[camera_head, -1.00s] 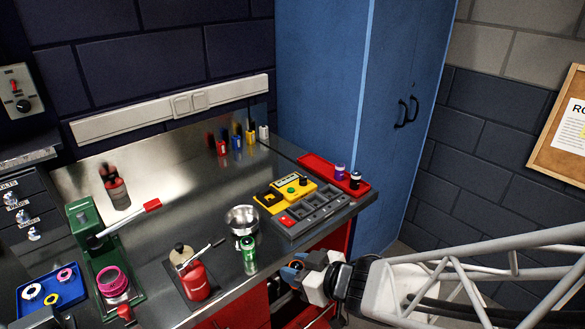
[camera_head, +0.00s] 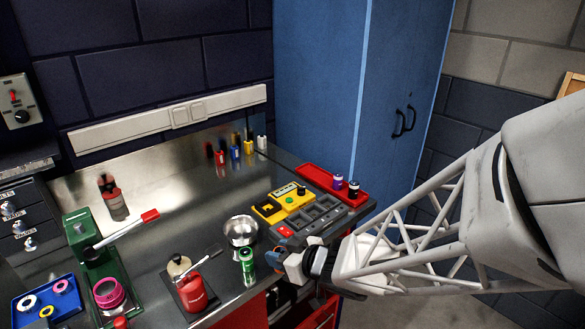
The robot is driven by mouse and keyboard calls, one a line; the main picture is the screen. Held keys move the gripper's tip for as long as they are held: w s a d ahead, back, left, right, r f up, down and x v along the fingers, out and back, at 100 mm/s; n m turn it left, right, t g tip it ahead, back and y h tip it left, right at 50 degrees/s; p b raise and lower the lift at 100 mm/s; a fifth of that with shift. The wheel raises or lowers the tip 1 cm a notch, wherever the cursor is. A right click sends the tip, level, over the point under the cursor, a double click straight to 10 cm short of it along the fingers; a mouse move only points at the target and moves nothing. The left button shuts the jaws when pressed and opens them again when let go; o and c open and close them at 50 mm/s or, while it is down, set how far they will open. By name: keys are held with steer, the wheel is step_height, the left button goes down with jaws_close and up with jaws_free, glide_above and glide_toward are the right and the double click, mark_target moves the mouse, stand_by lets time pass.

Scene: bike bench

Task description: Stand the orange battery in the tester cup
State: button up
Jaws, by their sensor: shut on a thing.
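My gripper (camera_head: 281,259) is at the front edge of the bench, just right of the green can. It is shut on a small dark piece with a touch of orange, which I take to be the orange battery (camera_head: 274,258). The white jaws hide most of it, and its tilt is hard to tell. The yellow tester (camera_head: 291,199) stands on the bench behind and above my gripper in the picture, apart from it. A black opening at its left end looks like the tester cup (camera_head: 268,208). Its inside is too small to make out.
A grey sectioned tray (camera_head: 318,217) lies in front of the tester, and a red tray (camera_head: 318,179) behind it. A steel bowl (camera_head: 240,231), green can (camera_head: 247,264) and red oil can (camera_head: 193,291) stand left of my gripper. Several small batteries (camera_head: 235,150) stand at the back.

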steer(key=shift+w+a+f, duration=0.1)
steer(key=shift+w+a, duration=0.35)
steer(key=shift+w, duration=0.45)
steer(key=shift+w+a+f, duration=0.1)
steer(key=shift+w+a, duration=0.35)
steer(key=shift+w, duration=0.45)
steer(key=shift+w+a+f, duration=0.1)
steer(key=shift+w+a, duration=0.35)
steer(key=shift+w, duration=0.45)
steer(key=shift+w+a, duration=0.35)
steer(key=shift+w, duration=0.25)
steer(key=shift+w+a+f, duration=0.1)
steer(key=shift+w+f, duration=0.1)
steer(key=shift+f, duration=1.4)
steer(key=shift+f, duration=0.2)
steer(key=o, duration=1)
